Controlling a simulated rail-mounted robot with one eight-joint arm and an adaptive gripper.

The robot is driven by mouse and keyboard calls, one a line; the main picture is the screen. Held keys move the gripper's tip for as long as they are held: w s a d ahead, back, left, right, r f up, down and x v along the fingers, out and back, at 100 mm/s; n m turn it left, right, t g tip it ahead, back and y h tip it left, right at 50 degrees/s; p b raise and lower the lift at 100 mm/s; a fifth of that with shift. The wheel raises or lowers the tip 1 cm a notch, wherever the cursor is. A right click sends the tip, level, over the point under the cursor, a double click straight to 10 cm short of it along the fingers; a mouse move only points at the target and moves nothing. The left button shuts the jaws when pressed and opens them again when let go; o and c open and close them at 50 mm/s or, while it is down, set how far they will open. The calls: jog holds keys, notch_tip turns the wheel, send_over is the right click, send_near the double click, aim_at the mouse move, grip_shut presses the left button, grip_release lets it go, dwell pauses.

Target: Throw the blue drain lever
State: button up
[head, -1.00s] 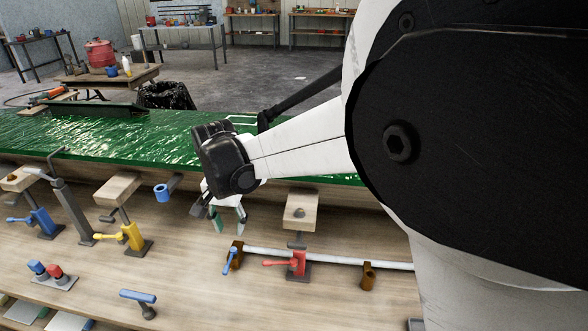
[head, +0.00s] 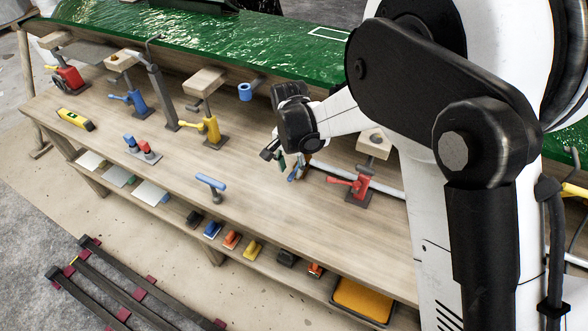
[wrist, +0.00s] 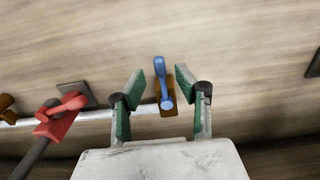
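The blue lever (wrist: 163,84) sits on a brown valve block (wrist: 168,104) on a white pipe (wrist: 146,109) in the wrist view. My gripper (wrist: 160,82) is open, with one green-padded finger on each side of the lever. The pads look apart from the lever, but its depth between them is hard to judge. In the head view my gripper (head: 281,160) is low over the bench, close beside the blue lever (head: 297,169), which is partly hidden by the fingers.
A red-handled clamp (head: 357,184) stands right of my gripper, and a yellow one (head: 211,128) stands left. A blue T-handle (head: 210,182) rises from the bench (head: 255,215) nearer the front. The green-covered mould (head: 215,40) runs behind.

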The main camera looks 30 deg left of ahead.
jog(key=shift+f, duration=1.45)
grip_shut()
